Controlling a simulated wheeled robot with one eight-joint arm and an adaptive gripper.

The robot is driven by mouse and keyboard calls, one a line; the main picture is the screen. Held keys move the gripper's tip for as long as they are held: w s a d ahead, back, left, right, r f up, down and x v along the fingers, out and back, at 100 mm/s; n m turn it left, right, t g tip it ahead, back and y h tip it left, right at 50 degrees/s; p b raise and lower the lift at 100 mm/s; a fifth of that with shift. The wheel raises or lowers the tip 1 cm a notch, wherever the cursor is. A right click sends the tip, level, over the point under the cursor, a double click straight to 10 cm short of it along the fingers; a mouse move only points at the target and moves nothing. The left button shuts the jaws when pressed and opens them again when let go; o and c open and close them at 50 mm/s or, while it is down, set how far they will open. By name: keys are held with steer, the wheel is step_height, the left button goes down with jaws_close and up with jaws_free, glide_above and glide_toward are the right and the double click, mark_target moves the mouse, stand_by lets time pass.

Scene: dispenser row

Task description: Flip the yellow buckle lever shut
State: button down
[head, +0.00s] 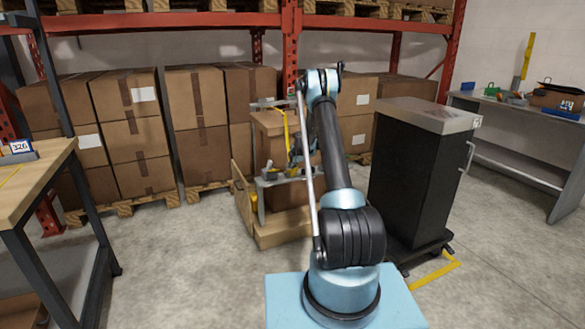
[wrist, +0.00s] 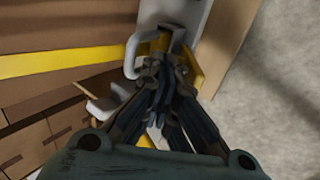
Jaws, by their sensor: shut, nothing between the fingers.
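In the wrist view, the yellow buckle lever (wrist: 192,66) shows beside and behind my fingertips, below a grey metal plate (wrist: 180,12). A pale bent bracket (wrist: 131,62) stands just left of it. My gripper (wrist: 163,66) is shut and empty, with its tips at the lever; I cannot tell whether they touch it. The fingers hide part of the lever, so its angle is unclear. A yellow strap (wrist: 60,62) runs in from the left to the buckle. In the head view, my gripper (head: 295,158) is small and partly hidden by my arm, beside the strapped load.
A pallet-like cart (head: 282,235) carries the strapped brown boxes (head: 270,122). A black cabinet (head: 405,175) stands close on the right. A wooden-topped bench (head: 35,180) is at left, and stacked cartons (head: 130,130) line the rack behind.

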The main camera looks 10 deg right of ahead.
steer(key=shift+w+a, duration=0.15)
steer(key=shift+w, duration=0.35)
steer(key=shift+r, duration=0.1)
steer(key=shift+s, duration=0.15)
